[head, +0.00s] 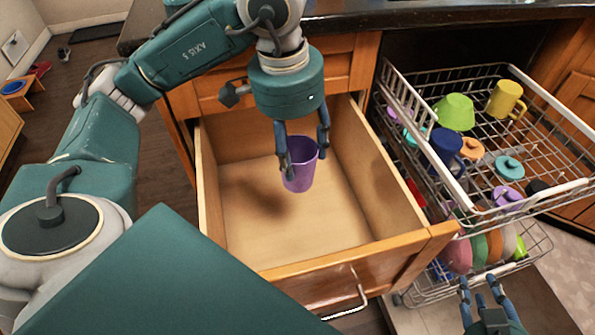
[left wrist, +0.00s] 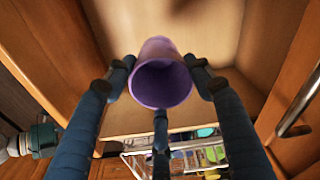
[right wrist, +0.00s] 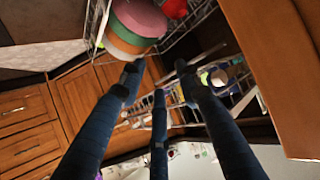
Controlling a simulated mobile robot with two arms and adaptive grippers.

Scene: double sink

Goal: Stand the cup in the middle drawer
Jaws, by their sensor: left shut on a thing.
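A purple cup (head: 301,172) is held by my left gripper (head: 302,150), which is shut on it. The cup is roughly upright, with its opening toward the wrist, and also shows between the fingers in the left wrist view (left wrist: 160,80). It is over the open wooden drawer (head: 408,232), inside the outline of its walls in the head view. Whether it touches the drawer floor I cannot tell. The drawer is otherwise empty. My right gripper (head: 482,287) is low at the right, beside the lower dish rack; its fingers are spread apart with nothing between them.
The pulled-out upper dishwasher rack (head: 555,190) stands right of the drawer. It holds a green cup (head: 455,111), a yellow mug (head: 504,98), a dark blue mug (head: 446,146) and several lids. The lower rack (head: 535,250) holds colored plates (head: 478,252). The dark countertop (head: 400,15) is behind.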

